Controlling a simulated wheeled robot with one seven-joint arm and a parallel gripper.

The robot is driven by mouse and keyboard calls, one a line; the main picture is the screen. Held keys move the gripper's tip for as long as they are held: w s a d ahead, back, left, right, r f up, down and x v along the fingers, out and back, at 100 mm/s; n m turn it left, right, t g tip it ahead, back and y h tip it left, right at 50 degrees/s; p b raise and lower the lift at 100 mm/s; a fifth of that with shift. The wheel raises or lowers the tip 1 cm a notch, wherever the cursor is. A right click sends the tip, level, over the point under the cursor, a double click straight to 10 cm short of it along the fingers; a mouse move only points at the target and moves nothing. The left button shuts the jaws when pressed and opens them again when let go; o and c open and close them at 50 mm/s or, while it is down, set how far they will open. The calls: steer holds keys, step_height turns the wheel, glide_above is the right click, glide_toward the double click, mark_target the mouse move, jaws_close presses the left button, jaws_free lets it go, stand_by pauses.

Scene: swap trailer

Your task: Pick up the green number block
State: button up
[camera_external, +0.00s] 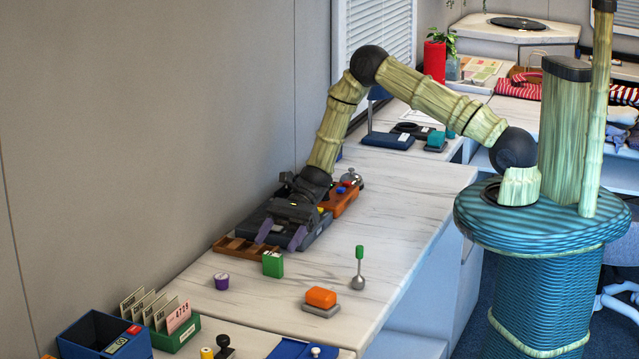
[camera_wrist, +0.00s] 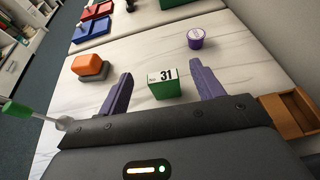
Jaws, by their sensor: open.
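The green number block (camera_external: 272,264) stands upright on the white marble-look counter. In the wrist view the green number block (camera_wrist: 164,84) shows a white top face with "31" on it, and it lies between and just beyond my finger tips. My gripper (camera_external: 283,240) is above the counter, behind the block in the outside view, with its purple fingers pointing down toward the front. In the wrist view my gripper (camera_wrist: 160,75) has its fingers wide apart with nothing held between them.
A wooden tray (camera_external: 246,248) is close beside my gripper. A green card box (camera_external: 177,335) and blue bin (camera_external: 95,331) are at front left. The wall bounds the left.

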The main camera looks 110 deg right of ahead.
mark_target(269, 279)
steer(key=shift+f, duration=1.3)
steer(key=shift+f, duration=0.1)
steer(key=shift+f, duration=0.3)
steer(key=p+x, duration=0.1)
steer(key=x, duration=0.4)
steer(key=shift+f, duration=0.2)
steer(key=c, duration=1)
steer(key=shift+r, duration=0.15)
steer(key=shift+c, duration=0.2)
step_height(269, 279, up, 10)
steer(key=shift+f+b, duration=0.1)
steer(key=shift+b, duration=0.35)
